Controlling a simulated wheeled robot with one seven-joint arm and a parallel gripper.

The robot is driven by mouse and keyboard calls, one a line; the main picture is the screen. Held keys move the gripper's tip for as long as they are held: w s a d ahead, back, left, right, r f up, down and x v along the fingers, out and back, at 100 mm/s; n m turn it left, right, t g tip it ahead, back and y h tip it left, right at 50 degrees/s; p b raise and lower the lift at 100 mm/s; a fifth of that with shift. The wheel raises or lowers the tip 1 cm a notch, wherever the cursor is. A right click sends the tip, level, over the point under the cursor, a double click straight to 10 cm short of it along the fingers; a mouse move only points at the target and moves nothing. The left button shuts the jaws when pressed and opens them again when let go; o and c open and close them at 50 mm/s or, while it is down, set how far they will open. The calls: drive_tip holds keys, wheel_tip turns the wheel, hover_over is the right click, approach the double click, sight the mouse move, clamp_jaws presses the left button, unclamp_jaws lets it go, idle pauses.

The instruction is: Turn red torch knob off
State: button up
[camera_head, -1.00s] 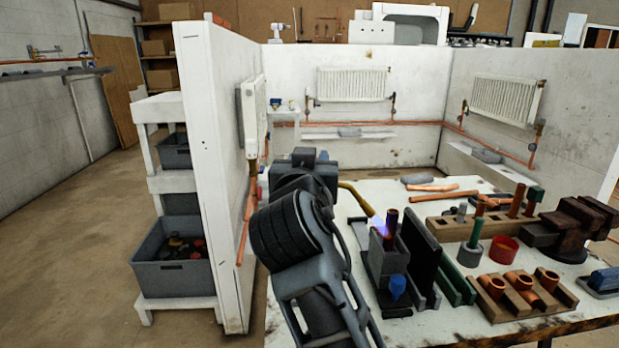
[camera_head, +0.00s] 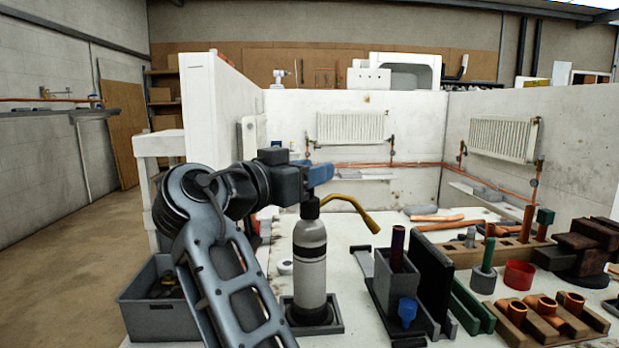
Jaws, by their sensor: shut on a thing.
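The torch (camera_head: 310,250) stands upright on a small dark square base (camera_head: 325,326) on the bench. It has a pale grey cylinder with dark bands and a curved yellow burner tube (camera_head: 350,208) pointing right and down. No flame shows at the tube's tip. My gripper (camera_head: 319,174), with blue fingers, is at the top of the torch, reaching in from the left. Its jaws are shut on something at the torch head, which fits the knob. The red knob itself is hidden behind the fingers, so its turn position cannot be seen.
Right of the torch stand a grey holder (camera_head: 393,278) with a copper pipe, a black upright plate (camera_head: 430,275), a red ring (camera_head: 519,274) and wooden blocks with copper fittings (camera_head: 545,310). A grey bin (camera_head: 155,312) is at the left. White partition walls with radiators (camera_head: 352,127) enclose the back.

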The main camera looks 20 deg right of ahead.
drive_tip(key=shift+f, duration=0.1)
idle(0.3)
drive_tip(key=o, duration=0.9)
drive_tip(key=shift+o, duration=0.2)
drive_tip(key=v, duration=0.7)
drive_tip(key=shift+a, duration=0.35)
drive_tip(key=shift+s, duration=0.1)
